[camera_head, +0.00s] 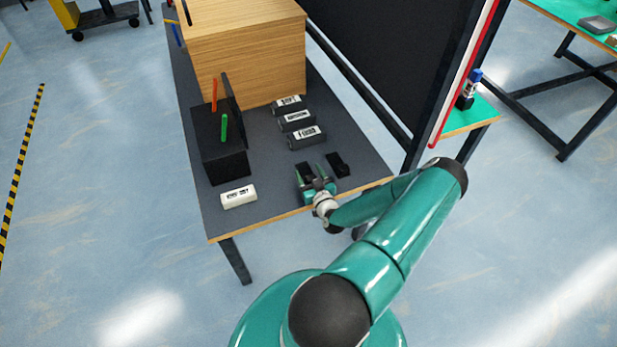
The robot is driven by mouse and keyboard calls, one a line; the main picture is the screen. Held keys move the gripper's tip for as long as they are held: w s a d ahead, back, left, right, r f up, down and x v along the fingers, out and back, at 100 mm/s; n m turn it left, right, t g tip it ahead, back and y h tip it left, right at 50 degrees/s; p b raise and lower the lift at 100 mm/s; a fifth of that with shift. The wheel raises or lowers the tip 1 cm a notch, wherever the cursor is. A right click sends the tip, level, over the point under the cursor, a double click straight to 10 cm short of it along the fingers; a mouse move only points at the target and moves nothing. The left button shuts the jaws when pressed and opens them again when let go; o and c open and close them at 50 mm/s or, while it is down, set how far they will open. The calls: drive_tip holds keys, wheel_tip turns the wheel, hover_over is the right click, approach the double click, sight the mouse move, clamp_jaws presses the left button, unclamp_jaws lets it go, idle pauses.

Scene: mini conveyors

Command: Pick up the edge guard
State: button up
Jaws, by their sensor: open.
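My gripper (317,178) is low over the near right part of the dark grey table, with its two fingers apart and pointing away from me. A small black block (338,164) lies just right of the fingers, apart from them. Another small black piece (305,169) shows at the left finger and is partly hidden by it; I cannot tell whether they touch. Either black piece may be the edge guard; they are too small to tell which. No object is clearly held.
A white labelled block (239,197) lies left on the table (273,190). A black box (220,160) holds red and green sticks. Several dark labelled blocks (306,137) form a row beyond my gripper. A large wooden box (245,55) stands behind; a black panel (390,60) rises at right.

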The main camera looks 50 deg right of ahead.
drive_tip(key=c, duration=1.1)
